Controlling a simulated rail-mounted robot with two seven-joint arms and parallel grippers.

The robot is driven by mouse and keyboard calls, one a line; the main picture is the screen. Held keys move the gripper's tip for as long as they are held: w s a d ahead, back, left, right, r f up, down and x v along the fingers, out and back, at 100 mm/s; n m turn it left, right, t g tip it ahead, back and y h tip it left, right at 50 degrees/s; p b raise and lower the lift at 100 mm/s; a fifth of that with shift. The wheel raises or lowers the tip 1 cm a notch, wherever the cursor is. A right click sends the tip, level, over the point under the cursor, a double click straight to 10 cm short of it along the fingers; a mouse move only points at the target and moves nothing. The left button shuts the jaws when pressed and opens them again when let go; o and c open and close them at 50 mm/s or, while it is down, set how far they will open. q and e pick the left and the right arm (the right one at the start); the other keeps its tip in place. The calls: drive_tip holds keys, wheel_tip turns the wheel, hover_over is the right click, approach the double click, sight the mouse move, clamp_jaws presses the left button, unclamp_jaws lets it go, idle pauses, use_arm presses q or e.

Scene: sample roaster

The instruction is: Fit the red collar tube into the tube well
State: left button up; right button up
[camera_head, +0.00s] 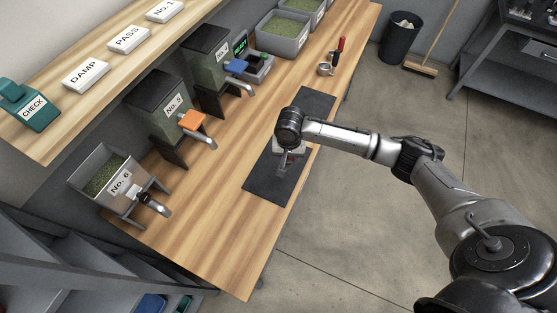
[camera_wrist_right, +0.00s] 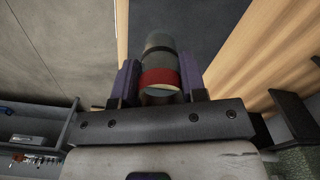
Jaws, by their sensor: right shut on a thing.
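The red collar tube (camera_wrist_right: 159,78) is a grey cylinder with a red band, between the two fingers of my right gripper (camera_wrist_right: 160,88) in the right wrist view. The gripper is shut on it. In the camera_head view my right gripper (camera_head: 283,163) is over the dark mat (camera_head: 265,190) on the wooden counter, and the tube cannot be made out clearly there. I cannot pick out the tube well in either view; the arm and gripper cover part of the mat. My left gripper is not in view.
Hoppers No. 5 (camera_head: 158,108) and No. 6 (camera_head: 105,180) stand left of the mat. A shelf with label blocks (camera_head: 86,73) is at upper left. The counter's front stretch is clear.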

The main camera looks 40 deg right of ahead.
drive_tip(key=shift+w+a+f+b, duration=0.15)
drive_tip(key=shift+w+f, duration=0.5)
drive_tip(key=shift+f, duration=0.4)
drive_tip(key=shift+w+a+f+b, duration=0.1)
drive_tip(key=shift+w+f+b, duration=0.1)
drive_tip(key=shift+w+f, duration=0.7)
drive_tip(key=shift+w+a+f+b, duration=0.15)
drive_tip(key=shift+w+f, duration=0.25)
drive_tip(key=shift+f, duration=0.85)
drive_tip(key=shift+d+f, duration=0.1)
drive_tip(key=o, duration=0.9)
